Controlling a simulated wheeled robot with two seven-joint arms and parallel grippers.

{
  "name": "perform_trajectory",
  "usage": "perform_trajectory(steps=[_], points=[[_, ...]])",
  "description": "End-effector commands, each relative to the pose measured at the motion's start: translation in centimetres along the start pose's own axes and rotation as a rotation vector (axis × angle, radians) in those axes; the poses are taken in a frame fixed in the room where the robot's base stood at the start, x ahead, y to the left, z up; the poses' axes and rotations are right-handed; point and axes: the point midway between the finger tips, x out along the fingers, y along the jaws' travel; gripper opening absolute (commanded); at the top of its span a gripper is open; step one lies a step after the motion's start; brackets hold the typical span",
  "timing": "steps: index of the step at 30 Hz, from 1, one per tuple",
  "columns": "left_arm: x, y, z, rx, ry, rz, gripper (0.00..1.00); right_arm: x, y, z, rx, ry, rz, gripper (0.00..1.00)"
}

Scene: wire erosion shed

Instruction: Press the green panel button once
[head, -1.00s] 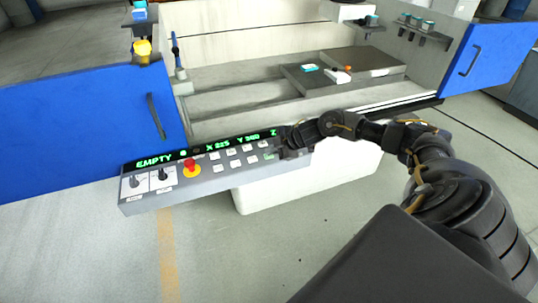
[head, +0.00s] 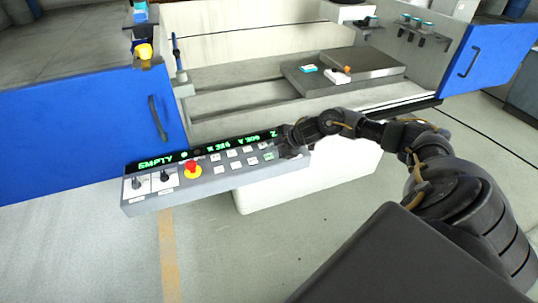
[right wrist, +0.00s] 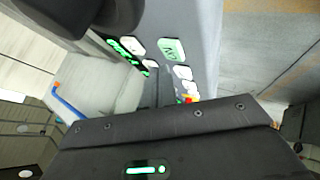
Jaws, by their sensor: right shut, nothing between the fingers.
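The control panel (head: 165,203) is a grey sloped box with a green-lit display across its top and rows of white buttons. The green panel button (head: 268,156) is at the panel's right part, in the lower row. It shows closer in the right wrist view as a pale green key (right wrist: 171,50) with dark lettering. My right gripper (head: 284,146) is shut and empty, over the panel's right end, just right of the green button. The head view does not show clearly whether it touches the panel. My left gripper is not in view.
A red stop knob on a yellow base (head: 191,169) and two dark rotary switches (head: 163,176) sit on the panel's left half. Blue doors (head: 75,130) flank the open machine bay. A grey worktable (head: 372,66) inside holds small parts. Open floor lies in front.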

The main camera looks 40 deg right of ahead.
Motion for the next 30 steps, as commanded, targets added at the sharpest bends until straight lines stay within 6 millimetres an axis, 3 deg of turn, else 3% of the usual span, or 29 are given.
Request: perform_trajectory(steps=[15, 30], points=[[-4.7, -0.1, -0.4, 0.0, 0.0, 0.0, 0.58, -3.4, 2.5, -2.5, 0.0, 0.0, 0.0, 0.0], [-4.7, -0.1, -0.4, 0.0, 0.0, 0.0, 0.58, -3.4, 2.5, -2.5, 0.0, 0.0, 0.0, 0.0]])
